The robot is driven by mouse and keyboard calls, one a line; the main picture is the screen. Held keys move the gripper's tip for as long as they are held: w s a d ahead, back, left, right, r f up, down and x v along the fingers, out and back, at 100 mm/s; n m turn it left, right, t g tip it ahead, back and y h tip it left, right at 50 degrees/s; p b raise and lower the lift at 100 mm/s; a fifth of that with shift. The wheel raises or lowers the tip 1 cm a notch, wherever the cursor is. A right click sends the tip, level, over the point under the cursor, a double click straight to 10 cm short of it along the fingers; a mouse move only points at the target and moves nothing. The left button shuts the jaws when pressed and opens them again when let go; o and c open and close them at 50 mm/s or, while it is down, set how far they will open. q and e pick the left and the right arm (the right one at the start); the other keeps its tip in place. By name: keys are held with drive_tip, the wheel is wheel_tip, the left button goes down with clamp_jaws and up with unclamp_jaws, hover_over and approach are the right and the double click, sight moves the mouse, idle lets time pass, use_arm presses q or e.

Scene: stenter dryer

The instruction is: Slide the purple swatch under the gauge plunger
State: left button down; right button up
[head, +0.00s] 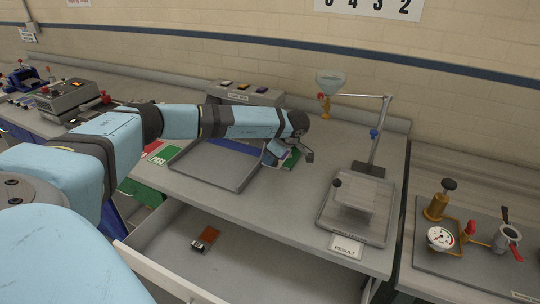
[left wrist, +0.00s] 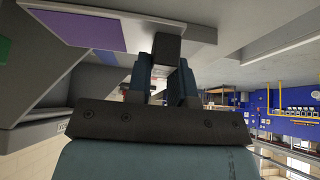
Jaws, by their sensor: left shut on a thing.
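The purple swatch (left wrist: 92,32) is a flat purple patch on a grey plate at the top left of the left wrist view. A white dial gauge (head: 440,238) sits on a plate on the right bench, beside a brass post with a black knob (head: 449,185). I cannot tell which part is the plunger.
A grey tray (head: 190,170) lies left of my gripper. An open drawer (head: 255,265) holds a small brown item. A gap separates the benches. My right gripper is out of view.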

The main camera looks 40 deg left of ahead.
use_arm(q)
drive_tip(key=shift+f+b, duration=1.2)
drive_tip(key=shift+f, duration=1.3)
drive_tip(key=shift+w+f, duration=0.15)
drive_tip(key=shift+f, duration=0.35)
drive_tip(key=shift+w, duration=0.1)
drive_tip(key=shift+w+a+b, duration=0.2)
drive_tip(key=shift+w+b, duration=0.2)
drive_tip(key=shift+w, duration=0.1)
drive_tip(key=shift+w+a+b, duration=0.15)
drive_tip(key=shift+w+b, duration=0.25)
drive_tip(key=shift+w, duration=0.05)
drive_tip(key=shift+w, duration=0.1)
drive_tip(key=shift+w+a+b, duration=0.25)
drive_tip(key=shift+w+b, duration=0.2)
drive_tip(key=shift+w, duration=0.2)
drive_tip(key=shift+w+a+b, duration=0.2)
drive_tip(key=shift+w+b, duration=0.25)
drive_tip(key=shift+w, duration=0.2)
drive_tip(key=shift+w, duration=0.15)
drive_tip(key=shift+w+a+b, duration=0.2)
drive_tip(key=shift+w+b, duration=0.25)
drive_tip(key=shift+w, duration=0.1)
drive_tip(key=shift+w+a+b, duration=0.15)
drive_tip(key=shift+w+b, duration=0.3)
drive_tip(key=shift+w, duration=0.1)
